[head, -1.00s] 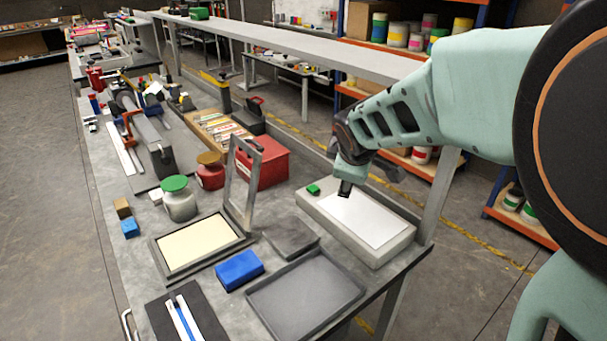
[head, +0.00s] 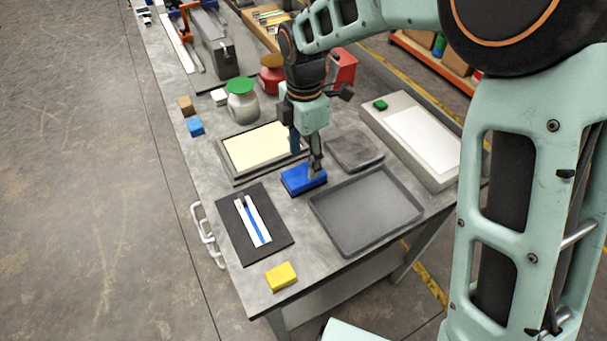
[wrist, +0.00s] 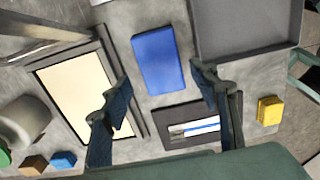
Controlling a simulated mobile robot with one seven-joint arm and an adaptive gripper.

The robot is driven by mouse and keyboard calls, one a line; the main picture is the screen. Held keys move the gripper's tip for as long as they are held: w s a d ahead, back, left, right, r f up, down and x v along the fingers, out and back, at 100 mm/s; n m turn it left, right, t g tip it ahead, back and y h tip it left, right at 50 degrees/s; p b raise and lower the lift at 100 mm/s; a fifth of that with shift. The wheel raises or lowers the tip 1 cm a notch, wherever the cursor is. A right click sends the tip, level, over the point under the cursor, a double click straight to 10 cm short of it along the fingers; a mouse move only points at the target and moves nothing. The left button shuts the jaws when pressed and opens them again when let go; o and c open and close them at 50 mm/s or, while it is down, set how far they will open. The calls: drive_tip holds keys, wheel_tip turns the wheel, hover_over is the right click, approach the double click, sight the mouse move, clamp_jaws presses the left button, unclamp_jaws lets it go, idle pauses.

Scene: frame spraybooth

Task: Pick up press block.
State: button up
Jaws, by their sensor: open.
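A larger blue block (head: 303,180) lies on the grey bench between the cream-panelled frame and the grey tray; it looks like the press block, though no label shows. My gripper (head: 315,166) is over this block, pointing down. In the wrist view the blue block (wrist: 158,62) lies between and ahead of my two spread fingertips, with nothing held. The fingers appear above the block, and I cannot tell the exact gap. A yellow block (head: 281,276) lies near the bench's front edge.
The cream-panelled frame (head: 226,168), grey tray (head: 337,240) and dark mat (head: 279,236) with white-and-blue strips closely surround the block. A dark grey slab (head: 354,150) lies behind. Small blue (head: 195,127) and brown (head: 186,105) cubes stand at the left edge. A green-lidded jar (head: 242,105) stands farther back.

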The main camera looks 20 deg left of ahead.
sight(304, 173)
wheel_tip(304, 173, down, 6)
drive_tip(key=shift+f, duration=0.25)
drive_tip(key=shift+c, duration=0.3)
drive_tip(key=c, duration=1)
drive_tip(key=shift+o, duration=0.2)
